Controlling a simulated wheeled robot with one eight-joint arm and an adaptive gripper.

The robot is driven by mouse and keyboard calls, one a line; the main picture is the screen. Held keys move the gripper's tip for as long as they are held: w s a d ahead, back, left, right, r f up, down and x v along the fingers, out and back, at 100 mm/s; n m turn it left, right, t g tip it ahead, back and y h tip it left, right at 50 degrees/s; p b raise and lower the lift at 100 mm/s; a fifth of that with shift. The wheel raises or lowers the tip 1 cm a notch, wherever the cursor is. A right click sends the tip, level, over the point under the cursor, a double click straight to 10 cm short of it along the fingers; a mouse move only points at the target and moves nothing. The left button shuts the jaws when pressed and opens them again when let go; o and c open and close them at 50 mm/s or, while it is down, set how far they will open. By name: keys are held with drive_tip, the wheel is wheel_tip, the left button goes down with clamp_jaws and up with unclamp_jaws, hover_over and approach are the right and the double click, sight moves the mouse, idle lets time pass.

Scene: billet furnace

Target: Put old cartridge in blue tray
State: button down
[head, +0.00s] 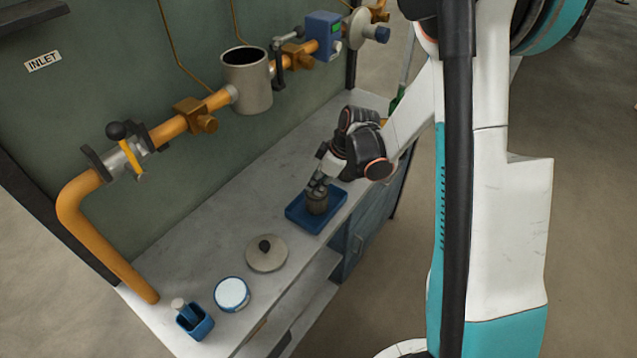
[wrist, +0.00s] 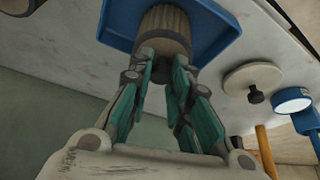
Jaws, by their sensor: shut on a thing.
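The old cartridge (head: 317,203), a dull grey-brown ribbed cylinder, is upright at the blue tray (head: 300,218) on the bench. It also shows in the wrist view (wrist: 166,24), against the tray floor. My gripper (head: 318,186) is above it, with its fingers shut on the cartridge's top end. In the wrist view the teal-padded fingers (wrist: 162,68) reach to that end. Whether the cartridge's base touches the tray floor I cannot tell. The blue tray (wrist: 216,45) surrounds the cartridge in the wrist view, partly cut off by the frame.
A round lid with a dark knob (head: 267,254), a blue-rimmed white disc (head: 232,294) and a small blue holder (head: 195,322) stand on the bench at lower left. The open grey housing (head: 247,82) sits in the orange pipe line (head: 97,250) along the wall.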

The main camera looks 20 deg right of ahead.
drive_tip(key=shift+f, duration=0.2)
drive_tip(key=c, duration=1.5)
unclamp_jaws()
drive_tip(key=shift+r, duration=0.1)
drive_tip(key=p+v, duration=0.4)
drive_tip(key=v, duration=0.8)
drive_tip(key=shift+a+r, duration=0.1)
drive_tip(key=shift+r, duration=0.05)
